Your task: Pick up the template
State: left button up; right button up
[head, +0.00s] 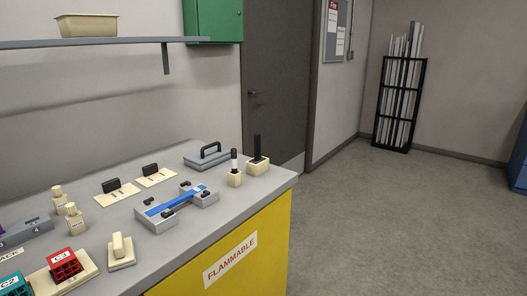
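Which thing is the template is not clear from this view, and nothing is labelled so. A flat grey plate with a black arched handle (208,157) lies at the back right of the counter. In front of it a grey fixture with black knobs (155,222) carries a blue strip (177,200) lying diagonally across it. Two cream plates with black grips (117,191) (156,177) lie left of the handled plate. Neither of my grippers is in the head view.
The grey counter (262,188) over a yellow cabinet marked FLAMMABLE (230,255) holds several more things: cream blocks with black posts (258,166), cream bottles (75,219), red (65,265) and teal racks (14,287). A wall shelf (110,42) overhangs the counter.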

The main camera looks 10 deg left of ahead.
aim_at(110, 188)
jog(key=u, duration=1.35)
